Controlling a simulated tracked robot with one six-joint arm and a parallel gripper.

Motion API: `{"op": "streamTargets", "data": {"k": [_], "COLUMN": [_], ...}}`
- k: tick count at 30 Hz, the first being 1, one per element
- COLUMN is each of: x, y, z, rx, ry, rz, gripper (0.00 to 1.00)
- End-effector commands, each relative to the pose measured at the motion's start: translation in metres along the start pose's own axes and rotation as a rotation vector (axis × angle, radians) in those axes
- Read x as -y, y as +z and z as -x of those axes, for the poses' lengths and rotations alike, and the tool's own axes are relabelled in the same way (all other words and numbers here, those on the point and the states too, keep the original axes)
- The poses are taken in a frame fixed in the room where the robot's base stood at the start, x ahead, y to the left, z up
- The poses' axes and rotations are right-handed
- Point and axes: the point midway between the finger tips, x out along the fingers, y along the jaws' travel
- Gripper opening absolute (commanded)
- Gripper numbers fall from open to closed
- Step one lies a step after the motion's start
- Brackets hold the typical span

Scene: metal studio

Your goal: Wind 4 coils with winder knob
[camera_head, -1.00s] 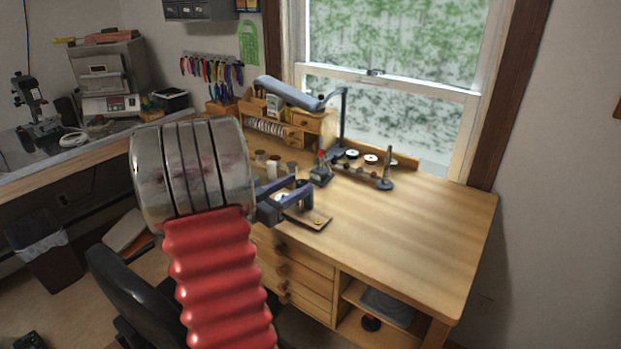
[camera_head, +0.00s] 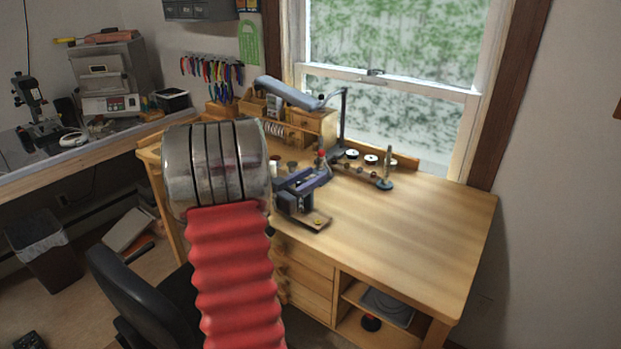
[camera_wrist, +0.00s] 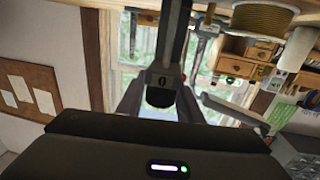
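My gripper (camera_head: 308,181), blue-grey, is over the left part of the wooden bench, just in front of a small dark stand with a red top (camera_head: 322,157). The gripper hides part of that stand, and I cannot tell whether they touch. A winder-like rod with small knobs and a dark upright post (camera_head: 387,166) stands to the right. I cannot be sure which piece is the winder knob, and no wound coils are clear.
White-topped spools (camera_head: 371,160) stand by the window. In the wrist view, a yellowish spool (camera_wrist: 264,19) and a white cylinder (camera_wrist: 297,48) are at upper right. A lamp (camera_head: 290,93) arches over the back. A small plate (camera_head: 312,222) lies at the front; the bench's right side (camera_head: 430,215) is clear.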

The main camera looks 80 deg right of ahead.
Motion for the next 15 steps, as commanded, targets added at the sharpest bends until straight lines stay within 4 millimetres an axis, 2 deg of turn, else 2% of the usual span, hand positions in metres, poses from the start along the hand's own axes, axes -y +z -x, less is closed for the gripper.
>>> {"op": "streamTargets", "data": {"k": [2,12,15], "x": [0.0,0.0001,0.0002], "y": [0.0,0.0,0.0], "z": [0.0001,0.0002,0.0002], "rx": [0.0,0.0,0.0], "ry": [0.0,0.0,0.001], "rz": [0.0,0.0,0.0], "gripper": [0.27,0.03,0.03]}}
